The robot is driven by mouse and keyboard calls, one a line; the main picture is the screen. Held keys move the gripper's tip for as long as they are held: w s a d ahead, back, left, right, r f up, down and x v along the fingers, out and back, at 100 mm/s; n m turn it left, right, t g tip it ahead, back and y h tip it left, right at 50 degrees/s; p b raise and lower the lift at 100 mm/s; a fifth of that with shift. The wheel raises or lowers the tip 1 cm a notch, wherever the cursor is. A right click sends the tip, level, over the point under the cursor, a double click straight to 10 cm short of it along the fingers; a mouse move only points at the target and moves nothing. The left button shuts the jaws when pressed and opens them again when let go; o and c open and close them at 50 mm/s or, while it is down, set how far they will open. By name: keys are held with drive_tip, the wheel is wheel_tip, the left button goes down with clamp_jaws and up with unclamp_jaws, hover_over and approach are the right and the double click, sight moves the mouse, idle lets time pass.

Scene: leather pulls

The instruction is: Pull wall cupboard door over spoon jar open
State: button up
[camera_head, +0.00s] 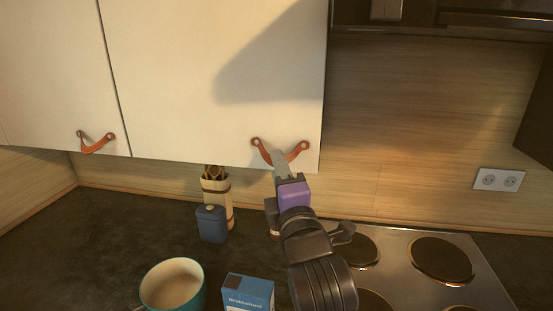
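The white wall cupboard door (190,70) hangs above the spoon jar and looks closed, its lower edge in line with the door to its left. Its orange-brown leather pull (297,150) is fixed near the lower right corner by two studs. My gripper (283,162) reaches up to this pull from below. Its fingertips overlap the middle of the strap and hide it, so I cannot tell whether they are closed on it. The spoon jar (217,192), pale with dark bands and wooden spoons in it, stands on the dark counter below the door.
A second white door (50,70) with a similar leather pull (96,142) is at left. A blue canister (211,224), a teal mug (172,286) and a blue box (248,293) stand on the counter. The hob (405,262) lies right of my arm, below a wall socket (499,180).

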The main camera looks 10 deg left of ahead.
drive_tip(key=shift+x, duration=1.3)
clamp_jaws()
idle(0.5)
